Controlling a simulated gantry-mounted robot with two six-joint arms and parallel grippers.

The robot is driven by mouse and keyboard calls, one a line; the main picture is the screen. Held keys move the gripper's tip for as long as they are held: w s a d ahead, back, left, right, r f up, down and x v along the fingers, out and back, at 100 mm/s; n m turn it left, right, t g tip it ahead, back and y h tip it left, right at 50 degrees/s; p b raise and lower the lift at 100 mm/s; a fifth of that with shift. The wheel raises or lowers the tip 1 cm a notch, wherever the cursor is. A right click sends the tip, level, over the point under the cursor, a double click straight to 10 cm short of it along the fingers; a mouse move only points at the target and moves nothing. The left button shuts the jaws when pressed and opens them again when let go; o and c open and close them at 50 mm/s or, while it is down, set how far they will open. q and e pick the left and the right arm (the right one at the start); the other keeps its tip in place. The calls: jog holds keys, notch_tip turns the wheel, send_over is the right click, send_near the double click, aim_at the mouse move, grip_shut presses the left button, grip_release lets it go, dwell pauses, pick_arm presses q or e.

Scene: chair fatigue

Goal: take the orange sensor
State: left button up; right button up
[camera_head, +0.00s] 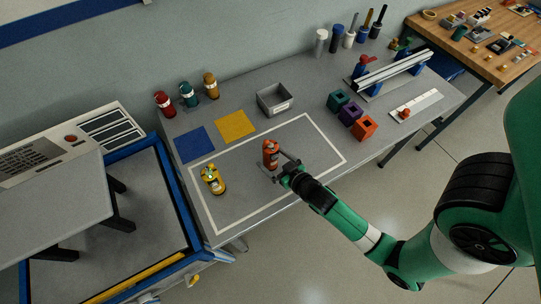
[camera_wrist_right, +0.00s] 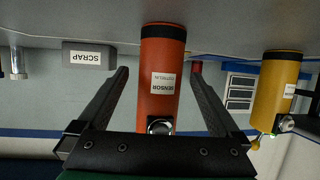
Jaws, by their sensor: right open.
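The orange sensor (camera_head: 270,150) is a small orange cylinder with a dark cap, standing upright inside the white outline on the grey table. My right gripper (camera_head: 277,165) is at the sensor's near side, with its fingers spread. In the right wrist view the sensor (camera_wrist_right: 157,100) with its white label lies between the two open fingers of my right gripper (camera_wrist_right: 160,73). A gap shows on both sides of it. My left gripper is not in view.
A yellow sensor (camera_head: 213,181) stands left of the orange one. Blue (camera_head: 194,145) and yellow (camera_head: 235,126) mats and a grey scrap bin (camera_head: 275,100) lie behind. Purple (camera_head: 350,115), teal and orange (camera_head: 364,127) blocks are to the right. The outlined area's front is clear.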

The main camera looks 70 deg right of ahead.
aim_at(271, 153)
jog(key=shift+x, duration=0.85)
jog(key=c, duration=1.6)
jog(key=shift+o, duration=0.2)
jog(key=shift+a, duration=0.1)
jog(key=shift+r, duration=0.1)
jog(key=shift+r, duration=0.35)
notch_tip(271, 153, up, 3)
jog(key=shift+f+p, duration=0.25)
jog(key=shift+p, duration=0.75)
jog(key=s+a+r+p, duration=0.2)
jog(key=s+a+r, duration=0.1)
jog(key=s+r, duration=0.6)
jog(key=s, duration=0.4)
jog(key=shift+s+a+r, duration=0.2)
jog(key=shift+s+r, duration=0.1)
jog(key=shift+s, duration=0.05)
